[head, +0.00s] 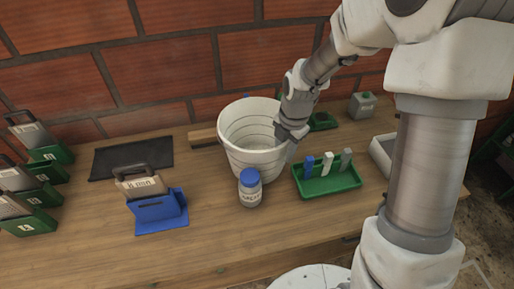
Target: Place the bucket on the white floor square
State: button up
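The white bucket (247,128) stands upright on the wooden workbench (221,235), near the brick wall. Its open top faces up and its inside looks empty. My gripper (289,137) is at the bucket's right rim, reaching down from the upper right. It overlaps the rim in this view, and I cannot tell whether its fingers are closed on the rim or only beside it. The white floor square is not in view.
A blue-capped jar (250,188) stands just in front of the bucket. A green tray (327,181) with upright pieces is to the right. A blue holder (158,211), a black mat (132,157) and several green-based tools (48,148) are to the left. The front bench strip is clear.

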jog(key=shift+f, duration=0.7)
grip_shut()
jog(key=shift+w, duration=0.1)
dwell(0.8)
